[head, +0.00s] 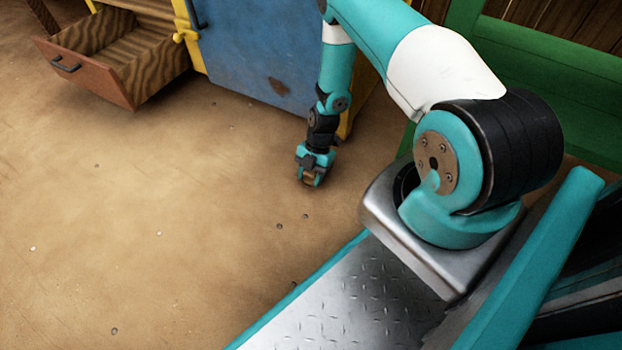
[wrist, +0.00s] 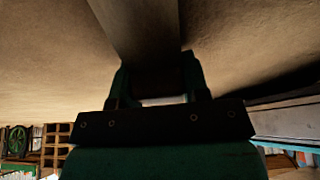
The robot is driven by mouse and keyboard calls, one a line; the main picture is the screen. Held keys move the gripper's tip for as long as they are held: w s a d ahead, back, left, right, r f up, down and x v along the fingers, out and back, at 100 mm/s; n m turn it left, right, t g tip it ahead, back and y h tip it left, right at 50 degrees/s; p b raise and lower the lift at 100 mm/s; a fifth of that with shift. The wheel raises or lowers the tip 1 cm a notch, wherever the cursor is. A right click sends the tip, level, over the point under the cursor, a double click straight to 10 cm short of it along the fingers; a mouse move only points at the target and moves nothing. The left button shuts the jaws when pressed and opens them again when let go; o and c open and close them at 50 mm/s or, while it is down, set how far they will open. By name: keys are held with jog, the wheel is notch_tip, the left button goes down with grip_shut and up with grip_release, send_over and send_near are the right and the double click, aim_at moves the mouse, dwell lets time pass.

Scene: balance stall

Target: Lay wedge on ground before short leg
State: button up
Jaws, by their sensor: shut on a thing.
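My gripper (head: 312,174) points down, low over the sandy ground, in front of the blue panel. It is shut on a small brown wooden piece, the wedge (head: 309,179), mostly hidden by the fingers. In the wrist view my gripper (wrist: 160,80) is dark. A broad grey-brown piece (wrist: 145,30) runs from the top edge down to the fingers; I cannot tell whether it is the wedge or something behind it. A yellow upright (head: 347,118) at the blue panel's right edge is partly behind my arm. I cannot tell which leg is short.
The blue panel (head: 255,60) stands behind my gripper. An open wooden drawer (head: 95,80) juts out at the upper left. A green frame (head: 550,75) stands at the right. The ground (head: 150,220) left of my gripper is clear apart from small pebbles.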

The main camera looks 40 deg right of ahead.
jog(key=o, duration=0.5)
jog(key=shift+f, duration=0.15)
jog(key=o, duration=0.5)
jog(key=shift+c, duration=0.2)
